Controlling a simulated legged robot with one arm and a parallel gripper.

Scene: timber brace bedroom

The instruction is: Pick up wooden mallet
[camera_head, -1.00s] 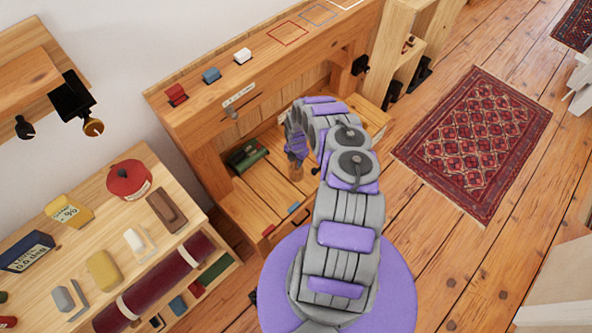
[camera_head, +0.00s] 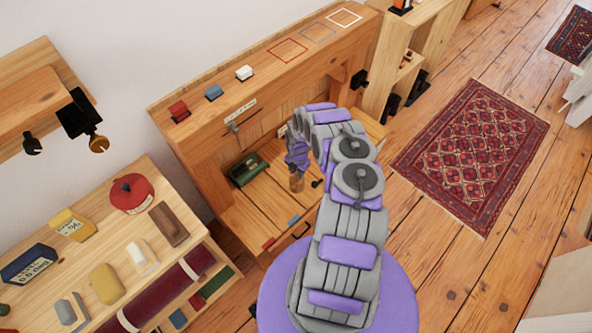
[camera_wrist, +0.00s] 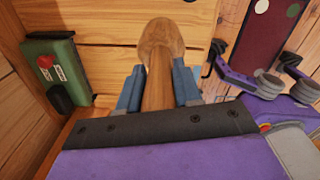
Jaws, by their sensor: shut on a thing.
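The wooden mallet shows in the wrist view as a brown wooden piece (camera_wrist: 160,48) with a rounded far end, running back between my fingers. My gripper (camera_wrist: 158,88) is shut on it, with one blue-grey finger on each side. In the head view my gripper (camera_head: 297,163) is over the recessed wooden bench, and a small part of the mallet (camera_head: 296,183) shows just below it. The rest of the mallet is hidden by my gripper and arm. I cannot tell whether it touches the bench surface.
A green box (camera_head: 247,168) lies on the bench (camera_head: 262,208) left of my gripper; it also shows in the wrist view (camera_wrist: 55,72). A ledge (camera_head: 262,75) with small coloured blocks runs behind. A cluttered table (camera_head: 105,255) stands at left. Open floor with a red rug (camera_head: 472,155) lies right.

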